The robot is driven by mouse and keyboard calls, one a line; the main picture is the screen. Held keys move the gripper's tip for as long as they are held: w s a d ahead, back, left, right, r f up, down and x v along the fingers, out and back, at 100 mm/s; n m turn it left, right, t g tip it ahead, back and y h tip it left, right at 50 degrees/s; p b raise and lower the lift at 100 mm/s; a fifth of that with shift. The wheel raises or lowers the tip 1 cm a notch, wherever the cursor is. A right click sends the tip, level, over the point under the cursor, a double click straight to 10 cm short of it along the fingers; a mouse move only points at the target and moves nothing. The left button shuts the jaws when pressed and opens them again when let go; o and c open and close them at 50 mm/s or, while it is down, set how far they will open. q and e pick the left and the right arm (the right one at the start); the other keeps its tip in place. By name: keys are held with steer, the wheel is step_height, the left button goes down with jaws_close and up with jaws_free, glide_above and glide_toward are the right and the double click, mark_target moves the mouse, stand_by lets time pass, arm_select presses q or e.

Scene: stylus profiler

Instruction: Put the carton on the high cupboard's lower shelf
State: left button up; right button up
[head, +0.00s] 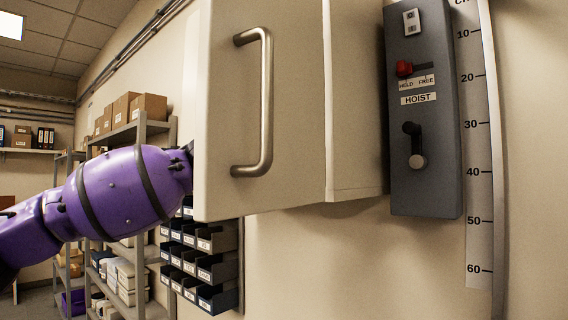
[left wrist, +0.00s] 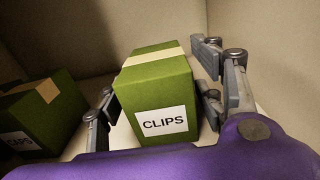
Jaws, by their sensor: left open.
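A green carton (left wrist: 155,95) labelled CLIPS, with a pale tape strip, stands on a pale surface in the left wrist view. My left gripper (left wrist: 158,88) is open, with fingers on both sides of this carton; whether they touch it is unclear. A second green carton (left wrist: 40,112), labelled CAPS, stands to the left. In the head view the high cupboard (head: 355,100) is on the wall, its handled door (head: 225,120) in front. My purple left arm passes behind the door, hiding the gripper there. The shelves are hidden from the head view. My right gripper is not seen.
A grey hoist box (head: 425,180) with a red switch (head: 404,68) and a crank (head: 414,145) hangs right of the cupboard, beside a centimetre scale (head: 478,150). Storage racks (head: 140,130) and labelled bins (head: 215,270) stand at the left. Pale walls enclose the cartons.

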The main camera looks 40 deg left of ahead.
arm_select(q)
steer(key=s+p, duration=0.1)
steer(key=s+r+p, duration=0.1)
steer(key=s, duration=0.1)
steer(key=shift+a, duration=0.1)
steer(key=shift+s+f, duration=0.1)
steer(key=shift+s, duration=0.15)
steer(key=s, duration=0.3)
steer(key=shift+s+a+f+p, duration=0.15)
steer(key=shift+s+f+p, duration=0.15)
steer(key=shift+s+f, duration=0.1)
steer(key=shift+s+a+r, duration=0.1)
steer(key=shift+s, duration=1)
steer(key=shift+s+a+r, duration=0.1)
steer(key=shift+s, duration=1)
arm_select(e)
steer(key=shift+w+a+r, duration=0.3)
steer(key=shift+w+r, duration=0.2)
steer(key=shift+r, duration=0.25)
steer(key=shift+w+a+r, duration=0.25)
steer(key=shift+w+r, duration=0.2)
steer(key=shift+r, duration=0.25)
